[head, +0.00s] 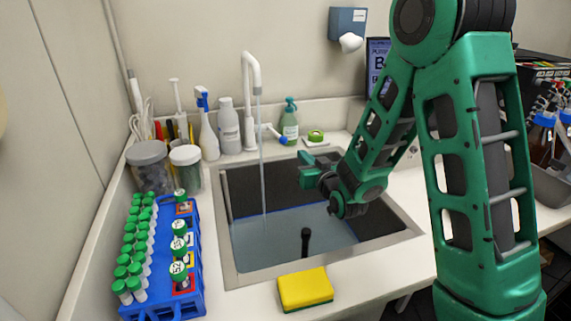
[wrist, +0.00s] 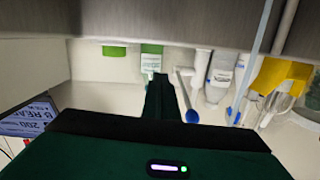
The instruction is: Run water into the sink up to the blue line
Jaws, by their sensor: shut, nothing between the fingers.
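The sink (head: 228,272) is a dark basin with a metal rim. A thin stream runs from the white tap (head: 248,95) into pale water (head: 275,240) covering the basin floor. The blue line (head: 290,210) shows on the back wall at about the water's edge; I cannot tell the exact gap. The tap's lever has a blue knob (head: 283,140), also in the wrist view (wrist: 192,116). My gripper (head: 304,170) is shut and empty above the basin's back part, in front of the knob and apart from it. Its closed fingers show in the wrist view (wrist: 160,95).
A short black upright piece (head: 306,236) stands in the water. A yellow sponge (head: 305,289) lies at the front rim. A blue tube rack (head: 188,287) is at left. Bottles and a green soap dispenser (head: 290,125) line the back. The counter right of the sink is clear.

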